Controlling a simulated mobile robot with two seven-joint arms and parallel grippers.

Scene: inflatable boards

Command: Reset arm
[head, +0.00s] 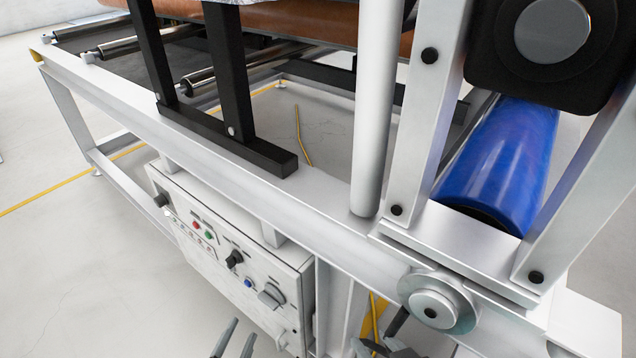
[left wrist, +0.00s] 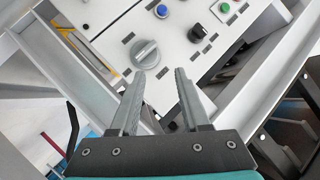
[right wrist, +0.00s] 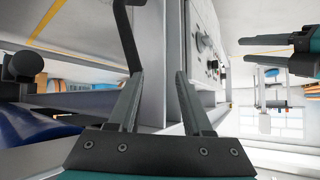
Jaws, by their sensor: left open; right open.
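My left gripper (head: 236,338) is at the bottom of the head view, in front of the control box (head: 245,262). In the left wrist view its two fingers (left wrist: 156,76) are apart with nothing between them, and the box's grey knob (left wrist: 145,54) shows beyond the fingertips. My right gripper (head: 372,346) is at the bottom edge of the head view, below the round hub (head: 437,303), mostly cut off. In the right wrist view its fingers (right wrist: 160,74) are apart and empty, near a black crank handle (right wrist: 128,42). My left gripper also shows there at right (right wrist: 272,46).
A white machine frame (head: 260,190) runs across the head view, close to both grippers. A blue roller (head: 505,150) and black uprights (head: 230,75) are on it. An orange-brown roll (head: 290,22) lies at the back. Open floor (head: 60,270) is at the left.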

